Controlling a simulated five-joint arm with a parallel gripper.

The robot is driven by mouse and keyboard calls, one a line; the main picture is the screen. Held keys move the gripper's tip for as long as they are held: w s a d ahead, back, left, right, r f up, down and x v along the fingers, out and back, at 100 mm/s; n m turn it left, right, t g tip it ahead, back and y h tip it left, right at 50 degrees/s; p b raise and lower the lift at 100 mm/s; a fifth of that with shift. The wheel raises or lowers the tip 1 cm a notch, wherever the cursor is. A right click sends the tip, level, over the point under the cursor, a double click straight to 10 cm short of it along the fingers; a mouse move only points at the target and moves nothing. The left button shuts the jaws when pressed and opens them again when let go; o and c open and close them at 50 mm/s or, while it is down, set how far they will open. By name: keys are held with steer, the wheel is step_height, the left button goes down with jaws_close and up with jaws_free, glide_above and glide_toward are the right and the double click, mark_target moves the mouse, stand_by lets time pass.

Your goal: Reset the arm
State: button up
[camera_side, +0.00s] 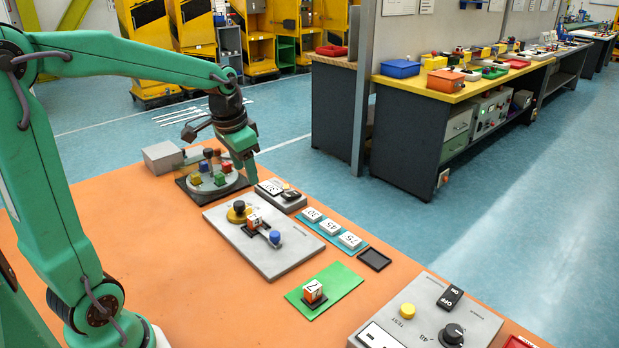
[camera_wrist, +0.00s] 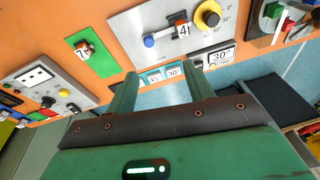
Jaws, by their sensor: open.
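My gripper (camera_side: 247,168) hangs at the back of the orange table, beside the round turntable. In the wrist view, my gripper (camera_wrist: 162,80) has its two green fingers apart with nothing between them. The grey gate plate (camera_side: 285,252) carries a yellow-and-black knob (camera_side: 239,208), a blue knob (camera_side: 275,237) and a white-and-orange numbered cube (camera_side: 254,222) in a dark slot. The cube reads 4 in the wrist view (camera_wrist: 182,30). Another numbered cube (camera_side: 313,291), reading 7, sits on a green mat (camera_side: 345,278).
A turntable (camera_side: 214,182) with coloured blocks is left of my gripper. A small display box (camera_side: 281,194) is close below it. Numbered tiles (camera_side: 330,228), an empty dark tray (camera_side: 374,258) and a control panel (camera_side: 425,318) lie towards the right. The table's left front is clear.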

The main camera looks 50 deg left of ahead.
steer(key=s+d+r+n+t, duration=0.1)
steer(key=s+d+t, duration=0.2)
steer(key=s+d, duration=0.8)
steer(key=shift+s+d+r+h, duration=0.35)
steer(key=shift+s+h, duration=0.05)
steer(key=shift+s, duration=0.95)
